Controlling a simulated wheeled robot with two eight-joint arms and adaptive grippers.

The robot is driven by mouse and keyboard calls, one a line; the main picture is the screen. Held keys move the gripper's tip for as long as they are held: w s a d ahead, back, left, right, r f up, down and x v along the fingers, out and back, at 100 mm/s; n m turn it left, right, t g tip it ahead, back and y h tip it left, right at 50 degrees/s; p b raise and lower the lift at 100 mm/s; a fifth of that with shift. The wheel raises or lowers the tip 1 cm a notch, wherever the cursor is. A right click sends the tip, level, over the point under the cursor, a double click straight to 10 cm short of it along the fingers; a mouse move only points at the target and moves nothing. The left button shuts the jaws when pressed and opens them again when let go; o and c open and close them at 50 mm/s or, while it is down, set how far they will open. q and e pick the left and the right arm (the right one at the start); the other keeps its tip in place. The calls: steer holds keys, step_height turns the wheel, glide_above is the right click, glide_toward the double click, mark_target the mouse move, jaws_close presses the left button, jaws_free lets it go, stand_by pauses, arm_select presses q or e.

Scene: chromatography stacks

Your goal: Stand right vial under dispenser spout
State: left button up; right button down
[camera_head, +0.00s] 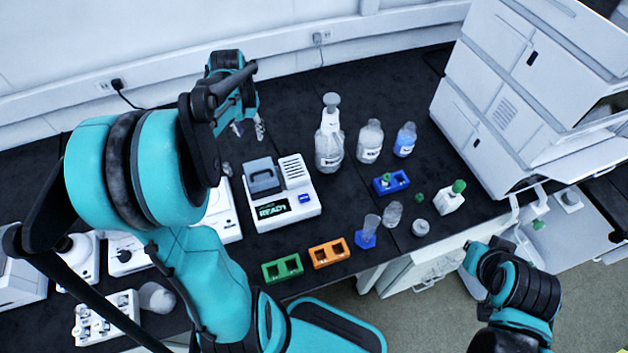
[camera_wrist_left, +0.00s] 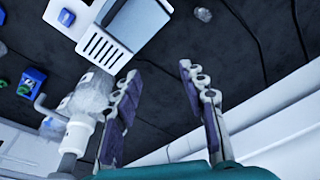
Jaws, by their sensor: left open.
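The dispenser (camera_head: 329,147) is a clear bottle with a grey pump top, upright on the black bench. It also shows in the left wrist view (camera_wrist_left: 88,97), close beside one finger. My left gripper (camera_head: 248,130) is open and empty above the bench, left of the dispenser and behind the white device. Its two fingers are spread in the left wrist view (camera_wrist_left: 160,80). A blue rack (camera_head: 399,181) right of the dispenser holds a small green-topped piece, perhaps a vial; which vial is the right one I cannot tell. No vial shows under the spout. My right gripper is not visible.
A white device (camera_head: 302,206) with a READY display stands in front of my left gripper. Two bottles (camera_head: 369,142) (camera_head: 405,140) stand right of the dispenser. Green (camera_head: 283,269) and orange (camera_head: 329,253) racks sit at the front edge. White instruments stand at right.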

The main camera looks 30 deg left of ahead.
arm_select(q)
steer(key=s+d+r+m+t, duration=0.1)
steer(key=s+d, duration=0.4)
steer(key=d, duration=0.7)
steer(key=s+d+r+m+t, duration=0.1)
steer(key=s+d+r+t, duration=0.2)
steer(key=d, duration=1)
steer(key=shift+s+r+m+t+h, duration=0.35)
steer(key=shift+s+t, duration=0.35)
steer(key=shift+s, duration=0.4)
steer(key=shift+s+d+f, duration=0.1)
steer(key=shift+d, duration=0.2)
steer(key=shift+c, duration=1.2)
steer(key=n+g+h+b, duration=0.3)
steer(key=n+b, duration=0.3)
steer(key=n, duration=2.3)
glide_above(224, 165)
steer(key=s, duration=0.2)
steer(key=f, duration=1.9)
steer(key=shift+a+f, duration=0.35)
steer(key=shift+a+f+n, duration=0.15)
steer(key=shift+f+n, duration=0.1)
steer(key=shift+f, duration=0.4)
steer(key=b+x, duration=0.3)
steer(key=x, duration=0.4)
steer(key=shift+w+a, duration=0.1)
steer(key=shift+w, duration=0.05)
steer(key=shift+r, duration=0.15)
steer(key=c, duration=0.6)
